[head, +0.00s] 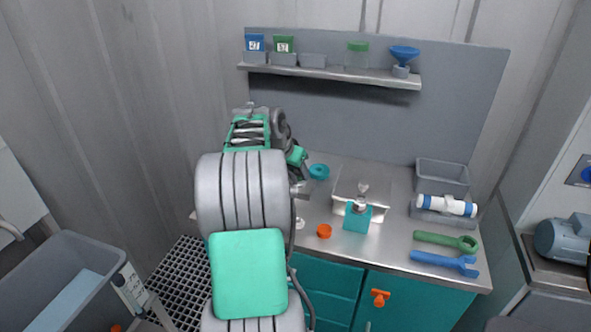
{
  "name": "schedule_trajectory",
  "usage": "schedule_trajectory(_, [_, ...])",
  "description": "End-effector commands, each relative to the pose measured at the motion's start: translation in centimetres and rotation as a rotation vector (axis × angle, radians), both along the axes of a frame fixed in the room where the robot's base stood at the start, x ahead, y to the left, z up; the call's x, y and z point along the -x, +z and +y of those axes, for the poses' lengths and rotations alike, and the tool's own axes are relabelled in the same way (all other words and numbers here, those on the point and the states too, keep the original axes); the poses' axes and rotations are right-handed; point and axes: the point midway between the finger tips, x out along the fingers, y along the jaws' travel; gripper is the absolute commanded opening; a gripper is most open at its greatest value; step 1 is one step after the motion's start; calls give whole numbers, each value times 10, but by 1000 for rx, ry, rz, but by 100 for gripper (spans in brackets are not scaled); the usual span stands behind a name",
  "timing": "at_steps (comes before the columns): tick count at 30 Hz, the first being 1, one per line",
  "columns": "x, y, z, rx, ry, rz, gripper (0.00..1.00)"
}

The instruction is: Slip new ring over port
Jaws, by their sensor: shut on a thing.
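A teal block (357,218) stands on the steel bench, with a pale upright neck (360,204) on top that looks like a port. A white tube with blue bands (446,205) lies in a grey cradle at the right. A teal round piece (319,171) lies at the back left of the bench, and an orange round piece (324,231) near the front. A small pale ring-like piece (299,223) lies by my arm. My gripper (300,190) shows only as a small grey part beside my arm, left of the block. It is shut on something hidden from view.
A grey bin (442,175) stands at the back right. A shelf (330,75) holds small bins, a jar and a funnel. My arm hides the bench's left part.

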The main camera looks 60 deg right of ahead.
Motion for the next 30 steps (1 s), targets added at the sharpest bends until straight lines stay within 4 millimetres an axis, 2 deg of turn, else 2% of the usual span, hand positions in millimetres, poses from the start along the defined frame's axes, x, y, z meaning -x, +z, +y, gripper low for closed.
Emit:
schedule_trajectory(4, [0,-9,0,0,0,0,11])
schedule_trajectory(29, [0,-14,0,0,0,0,11])
schedule_trajectory(30, [0,-14,0,0,0,0,51])
